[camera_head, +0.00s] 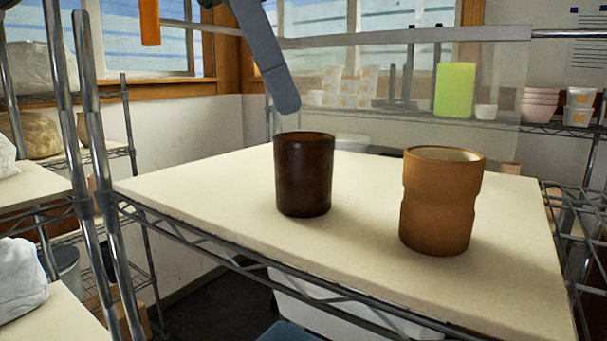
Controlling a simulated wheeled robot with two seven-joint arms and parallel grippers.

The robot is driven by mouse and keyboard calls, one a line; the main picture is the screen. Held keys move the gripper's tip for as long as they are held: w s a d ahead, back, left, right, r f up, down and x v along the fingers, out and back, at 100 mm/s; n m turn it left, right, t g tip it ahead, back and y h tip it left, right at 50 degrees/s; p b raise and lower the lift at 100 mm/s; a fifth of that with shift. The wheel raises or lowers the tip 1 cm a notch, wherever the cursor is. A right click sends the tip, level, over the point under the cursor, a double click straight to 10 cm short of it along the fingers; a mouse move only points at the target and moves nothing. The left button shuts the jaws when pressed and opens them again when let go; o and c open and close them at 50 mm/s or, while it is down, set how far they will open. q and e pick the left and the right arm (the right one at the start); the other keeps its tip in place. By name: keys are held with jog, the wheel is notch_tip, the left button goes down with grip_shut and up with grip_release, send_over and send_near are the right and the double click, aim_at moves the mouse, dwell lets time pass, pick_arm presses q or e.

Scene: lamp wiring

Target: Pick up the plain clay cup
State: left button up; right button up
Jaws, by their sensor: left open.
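A plain clay cup (437,207), orange-brown with a light inside and a slightly pinched waist, stands upright on the right part of the cream board (200,188). A dark brown cup (304,178) stands upright to its left, with a clear gap between them. One grey finger of my left gripper (283,92) reaches down from the top, above and behind the dark cup in the picture. The left gripper is open and holds nothing that I can see; the rest of it is largely cut off by the top edge. My right gripper is not in view.
A clear panel (500,75) stands behind the board. Beyond it are a green cylinder (455,90) and stacked small cups. Metal shelf posts (92,165) rise at the left. The board's left part is bare.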

aim_at(316, 169)
pick_arm(q)
jog(key=shift+p+x, duration=0.7)
jog(key=shift+x, duration=2.15)
jog(key=shift+p+x, duration=1)
jog(key=shift+p, duration=0.1)
jog(key=shift+p+x, duration=0.5)
jog(key=shift+x, duration=0.5)
jog(key=shift+s+d+f, duration=0.15)
jog(key=shift+d+f, duration=0.15)
jog(key=shift+f, duration=0.25)
jog(key=c, duration=1.3)
